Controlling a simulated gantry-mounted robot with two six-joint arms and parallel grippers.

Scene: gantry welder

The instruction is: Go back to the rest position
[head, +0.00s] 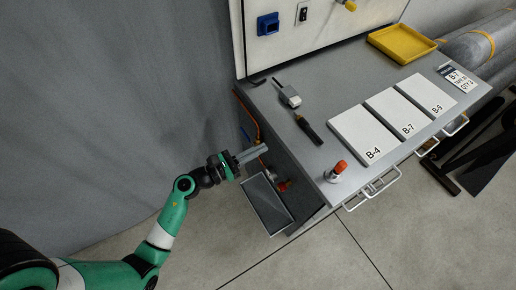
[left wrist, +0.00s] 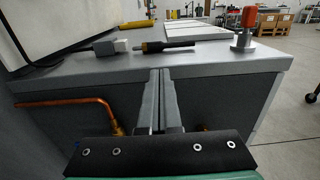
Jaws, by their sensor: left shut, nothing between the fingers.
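My left gripper (head: 262,149) is at the left end of the grey bench (head: 320,152) in the head view, out past its side edge. Its fingers are closed together with nothing between them. In the left wrist view the shut fingers (left wrist: 160,108) point at the bench's side panel, below the top's edge. Whether they touch the panel I cannot tell. My right gripper is not in either view.
On the bench are a grey block-like device (head: 290,96), a black-handled tool (head: 308,128), an orange-topped piece (head: 338,170), white panels including B-4 (head: 366,135), and a yellow tray (head: 402,43). A copper pipe (left wrist: 75,103) and a grey bin (head: 268,206) are beside the bench's side.

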